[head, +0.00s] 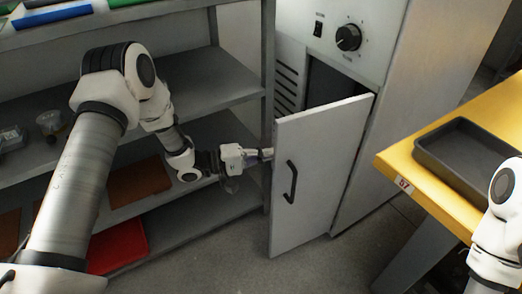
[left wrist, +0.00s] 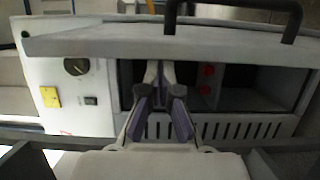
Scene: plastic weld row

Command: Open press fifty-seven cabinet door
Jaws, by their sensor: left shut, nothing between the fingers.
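The press cabinet door (head: 312,180) is a pale grey panel with a black bar handle (head: 290,181). It stands ajar, swung out from the cabinet, and the dark opening (head: 335,82) shows above it. My left gripper (head: 266,154) is shut and empty at the door's left edge. In the left wrist view its closed fingers (left wrist: 160,82) point into the gap between the door (left wrist: 190,42) and the cabinet front. Whether the fingertips touch the door I cannot tell. My right gripper is out of view; only part of that arm shows at the right.
The cabinet front carries a black knob (head: 348,37), a switch (head: 318,28) and vent slots. Grey shelving (head: 200,93) stands close on the left, with a red tray (head: 118,247) low down. A yellow table (head: 392,158) marked 57 holds a dark tray (head: 440,165). Floor before the door is clear.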

